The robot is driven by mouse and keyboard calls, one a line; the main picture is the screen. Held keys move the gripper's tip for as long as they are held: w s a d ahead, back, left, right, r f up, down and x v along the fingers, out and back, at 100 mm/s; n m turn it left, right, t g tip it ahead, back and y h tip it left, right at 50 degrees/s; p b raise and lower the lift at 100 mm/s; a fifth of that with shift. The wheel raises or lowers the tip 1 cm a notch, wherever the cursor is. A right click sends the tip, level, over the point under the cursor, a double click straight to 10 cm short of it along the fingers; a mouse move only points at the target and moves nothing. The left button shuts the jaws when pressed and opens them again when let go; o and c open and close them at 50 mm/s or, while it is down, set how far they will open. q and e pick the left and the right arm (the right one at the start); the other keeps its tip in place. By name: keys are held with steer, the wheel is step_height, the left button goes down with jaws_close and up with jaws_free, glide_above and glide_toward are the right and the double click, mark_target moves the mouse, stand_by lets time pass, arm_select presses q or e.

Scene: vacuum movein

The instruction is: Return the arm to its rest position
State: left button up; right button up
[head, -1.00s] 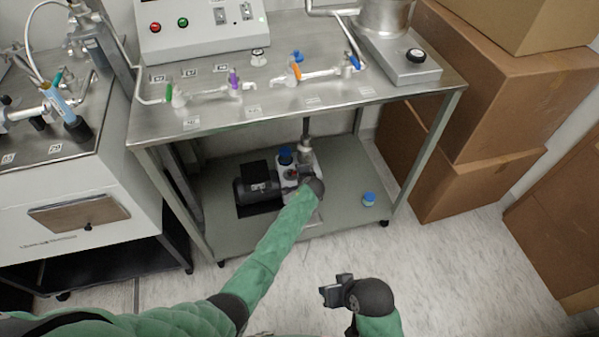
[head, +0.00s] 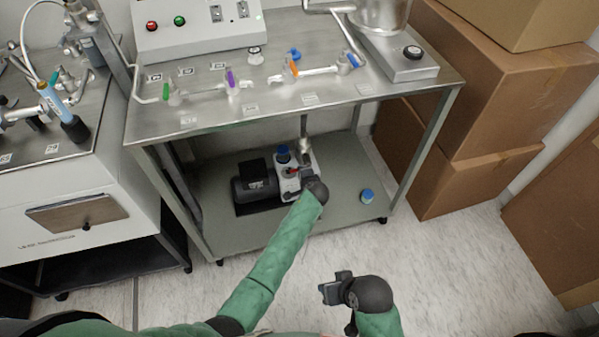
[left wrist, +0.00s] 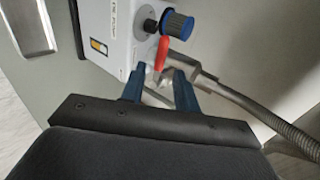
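My left arm reaches down to the lower shelf, with its gripper (left wrist: 160,92) at the white and black vacuum pump (head: 257,184). In the left wrist view its two blue fingers are apart, with nothing clearly held between them. A red lever (left wrist: 161,53) on the white pump housing (left wrist: 118,40) stands just beyond the fingertips. A blue-ribbed cap (left wrist: 178,24) and a metal fitting with a flexible hose (left wrist: 270,120) are close by. My right gripper (head: 332,289) hangs in front of the cart over the floor; its finger gap is unclear.
The cart's steel top (head: 215,130) and its legs surround the left forearm's reach. Cardboard boxes (head: 480,170) stack at right; a white cabinet (head: 80,215) is at left. The floor in front is clear.

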arm_select(q)
steer(key=shift+s+d+r, duration=0.2)
steer(key=shift+s+r, duration=0.25)
steer(key=shift+s, duration=0.1)
arm_select(e)
steer(key=shift+f, duration=0.1)
